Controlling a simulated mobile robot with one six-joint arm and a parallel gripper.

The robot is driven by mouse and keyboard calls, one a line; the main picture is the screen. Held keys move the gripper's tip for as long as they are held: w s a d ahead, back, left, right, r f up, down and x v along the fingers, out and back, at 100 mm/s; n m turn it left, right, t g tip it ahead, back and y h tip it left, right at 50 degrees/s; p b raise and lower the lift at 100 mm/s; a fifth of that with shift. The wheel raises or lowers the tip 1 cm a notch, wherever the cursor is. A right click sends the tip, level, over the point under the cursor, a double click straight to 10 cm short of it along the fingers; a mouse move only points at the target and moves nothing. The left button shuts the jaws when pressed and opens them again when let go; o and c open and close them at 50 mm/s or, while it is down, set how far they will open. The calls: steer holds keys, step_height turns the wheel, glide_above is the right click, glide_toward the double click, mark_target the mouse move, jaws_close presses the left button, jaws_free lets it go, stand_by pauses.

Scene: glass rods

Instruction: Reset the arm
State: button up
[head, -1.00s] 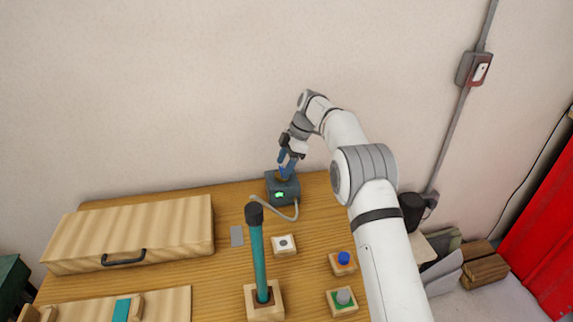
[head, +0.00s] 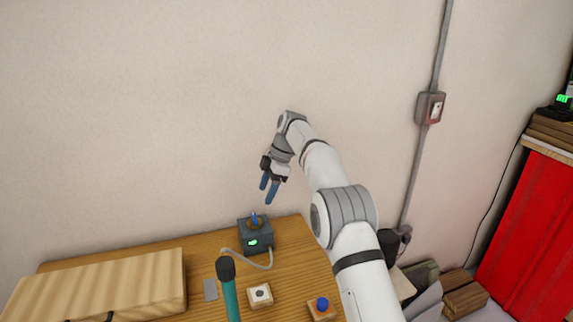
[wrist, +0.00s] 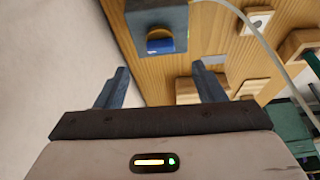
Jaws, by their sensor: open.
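My gripper (head: 268,190) is open and empty, in the air above the back edge of the table. Its two blue fingers stand apart in the wrist view (wrist: 160,88). Below it, a dark grey box (head: 256,236) with a green lit display stands on the table, and a short blue piece (head: 254,218) sticks up from its top. The blue piece also shows in the wrist view (wrist: 159,42), beyond the fingers and apart from them. My white arm reaches up from the lower right.
A teal rod (head: 231,298) with a black top stands at the front. A white block with a button (head: 260,294), a blue-knobbed block (head: 322,307) and a wooden case (head: 100,288) are on the table (head: 205,243). A wall switch box (head: 430,107) is at right. The air around my gripper is clear.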

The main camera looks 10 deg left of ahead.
steer(key=s+d+r+m+t+h, duration=0.1)
steer(key=s+d+r+m, duration=0.55)
steer(key=d, duration=0.25)
steer(key=s+d+r+m+t+h, duration=0.1)
steer(key=s+d+r+m+t, duration=0.1)
steer(key=s+d+r+m, duration=0.5)
steer(key=s+d+f+m, duration=0.3)
steer(key=s+d, duration=0.2)
steer(key=s, duration=0.4)
steer(key=s+d+f+m+t+h, duration=0.1)
steer(key=s+d+f+m, duration=0.2)
steer(key=s, duration=0.6)
steer(key=s+d+f+m+h, duration=0.1)
steer(key=s+d+f+m, duration=0.2)
steer(key=s, duration=0.6)
steer(key=d+f, duration=0.2)
steer(key=d, duration=0.1)
steer(key=shift+s+d+t, duration=0.3)
steer(key=shift+d+t, duration=0.1)
